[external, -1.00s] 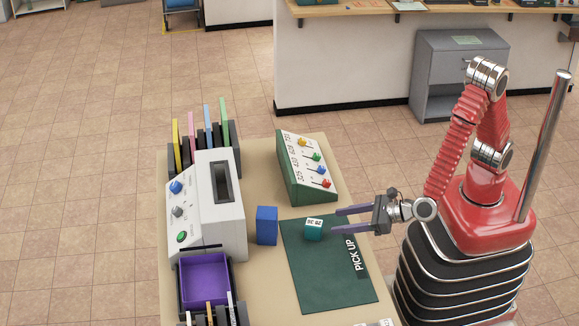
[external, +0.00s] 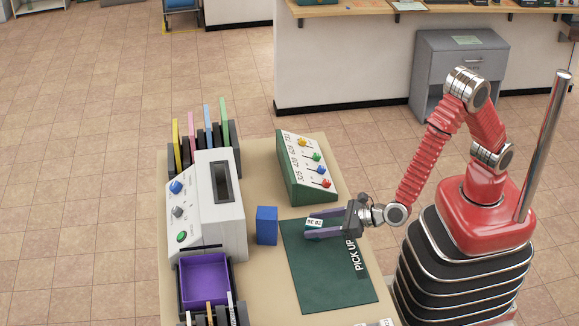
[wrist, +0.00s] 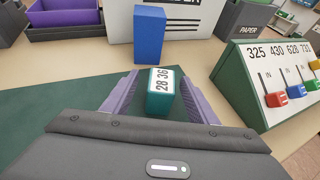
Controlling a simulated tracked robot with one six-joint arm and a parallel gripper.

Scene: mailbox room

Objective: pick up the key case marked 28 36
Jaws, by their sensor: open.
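The key case marked 28 36 (wrist: 161,103) is a small teal block with a white label on top. It stands on the green pick-up mat (external: 335,278), and in the external view the case (external: 314,223) is partly hidden by the fingers. My gripper (wrist: 150,85) is open, with one purple finger on each side of the case. In the wrist view a gap shows at the left finger, and the right finger is close to the case; I cannot tell whether it touches. In the external view my gripper (external: 310,228) reaches in from the right.
A blue block (external: 266,225) stands just beyond the case, left of the mat. A green panel with coloured sliders (external: 308,165) stands behind. A white machine (external: 220,205) and a purple tray (external: 205,280) are at left. The front of the mat is clear.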

